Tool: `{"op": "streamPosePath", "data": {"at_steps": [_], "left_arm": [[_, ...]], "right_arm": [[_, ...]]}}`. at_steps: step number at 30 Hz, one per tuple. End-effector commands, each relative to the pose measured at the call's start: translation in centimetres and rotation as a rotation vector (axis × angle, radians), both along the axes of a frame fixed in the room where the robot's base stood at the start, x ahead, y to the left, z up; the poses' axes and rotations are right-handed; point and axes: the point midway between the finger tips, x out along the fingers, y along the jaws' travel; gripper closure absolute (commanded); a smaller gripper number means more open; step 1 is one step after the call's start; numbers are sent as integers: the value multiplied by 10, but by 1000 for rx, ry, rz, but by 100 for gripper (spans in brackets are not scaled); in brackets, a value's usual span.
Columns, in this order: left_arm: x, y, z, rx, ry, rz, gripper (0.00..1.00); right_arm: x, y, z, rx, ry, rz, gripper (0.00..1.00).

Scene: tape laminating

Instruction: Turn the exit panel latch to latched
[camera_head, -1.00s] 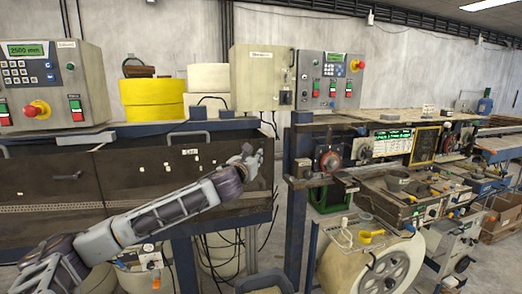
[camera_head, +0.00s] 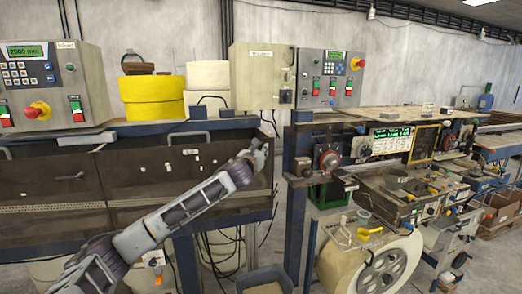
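The dark panel (camera_head: 150,175) with a small white label (camera_head: 190,152) spans the front of the machine on the left. My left arm reaches up across it from the lower left. My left gripper (camera_head: 257,153) is at the right end of this panel, near the frame post. It is small and seen from behind, so I cannot tell whether its fingers are open or shut, or whether they touch anything. I cannot make out the exit panel latch; the gripper and wrist cover part of the panel there.
A control box (camera_head: 55,85) with a red button stands above the panel at left. A beige cabinet (camera_head: 263,77) and a second control box (camera_head: 330,78) stand above the post.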

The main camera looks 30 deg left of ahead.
Motion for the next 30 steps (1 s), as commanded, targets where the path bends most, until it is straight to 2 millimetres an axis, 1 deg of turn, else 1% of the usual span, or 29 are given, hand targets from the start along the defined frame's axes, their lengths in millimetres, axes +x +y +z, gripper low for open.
{"op": "streamPosePath", "data": {"at_steps": [6,15,16,21,30], "left_arm": [[7,2,0,1,0,0,77],[8,2,0,1,0,-1,77],[8,2,0,1,0,-1,80],[8,2,0,1,0,0,100],[8,2,-1,-2,-4,0,100]], "right_arm": [[0,1,2,1,0,-1,100],[0,4,2,4,0,-2,100],[0,4,2,4,0,-2,100],[0,4,2,4,0,-2,100],[0,4,1,4,0,-2,100]]}}
